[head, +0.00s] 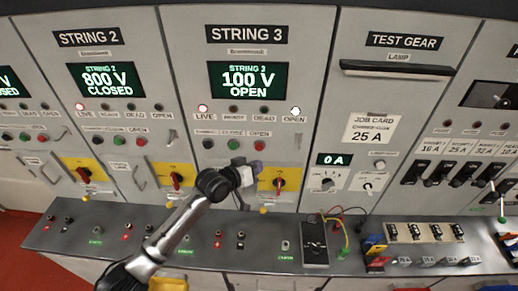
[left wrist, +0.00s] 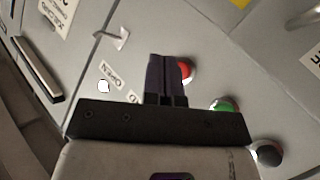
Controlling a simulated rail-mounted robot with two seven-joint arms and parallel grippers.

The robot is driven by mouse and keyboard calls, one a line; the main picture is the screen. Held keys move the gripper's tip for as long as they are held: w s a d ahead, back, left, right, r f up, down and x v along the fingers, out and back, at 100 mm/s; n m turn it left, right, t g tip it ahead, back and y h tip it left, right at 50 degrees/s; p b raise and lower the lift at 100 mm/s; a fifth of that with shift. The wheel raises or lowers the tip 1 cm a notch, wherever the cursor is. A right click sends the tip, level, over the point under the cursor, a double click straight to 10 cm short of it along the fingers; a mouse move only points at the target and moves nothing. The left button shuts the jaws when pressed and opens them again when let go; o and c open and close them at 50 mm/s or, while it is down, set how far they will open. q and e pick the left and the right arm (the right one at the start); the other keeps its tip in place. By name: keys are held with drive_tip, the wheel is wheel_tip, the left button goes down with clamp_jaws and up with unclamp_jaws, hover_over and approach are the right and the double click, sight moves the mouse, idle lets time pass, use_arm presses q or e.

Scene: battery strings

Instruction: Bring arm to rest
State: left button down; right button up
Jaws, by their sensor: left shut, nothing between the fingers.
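My left arm (head: 185,228) reaches up from the bottom of the head view to the String 3 panel (head: 262,58). My left gripper (head: 257,166) is in front of that panel, below the red button (head: 259,146) and above left of the red rotary handle (head: 279,184) on its yellow plate. In the left wrist view its dark fingers (left wrist: 167,72) are together with nothing between them. They partly cover the red button (left wrist: 186,69); I cannot tell whether they touch it. The green button (left wrist: 224,104) and black button (left wrist: 267,154) lie to the right. My right gripper is not in view.
The String 3 display (head: 250,80) reads 100 V OPEN; String 2's display (head: 107,80) reads 800 V CLOSED. A sloped desk (head: 345,250) runs below the panels, with a dark meter (head: 314,243), leads and a fuse rack (head: 424,232). The job card (head: 371,130) reads 25 A.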

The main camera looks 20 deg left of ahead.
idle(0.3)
use_arm(q)
drive_tip(key=s+a+r+m+g+y, duration=0.2)
drive_tip(key=s+r+m+y, duration=0.35)
drive_tip(key=s, duration=0.55)
drive_tip(key=s+f+n+g+p, duration=0.1)
drive_tip(key=s+f+g, duration=0.1)
drive_tip(key=s+f, duration=0.4)
drive_tip(key=s+f+n+g+p, duration=0.1)
drive_tip(key=s+f, duration=0.5)
drive_tip(key=s, duration=1.1)
drive_tip(key=s+f+n+g+p, duration=0.1)
drive_tip(key=s+f+g, duration=0.3)
drive_tip(key=s, duration=0.7)
wheel_tip(320, 180, down, 2)
drive_tip(key=shift+s+d+g+y+p, duration=0.2)
drive_tip(key=shift+g+y+p, duration=0.15)
drive_tip(key=shift+p, duration=0.55)
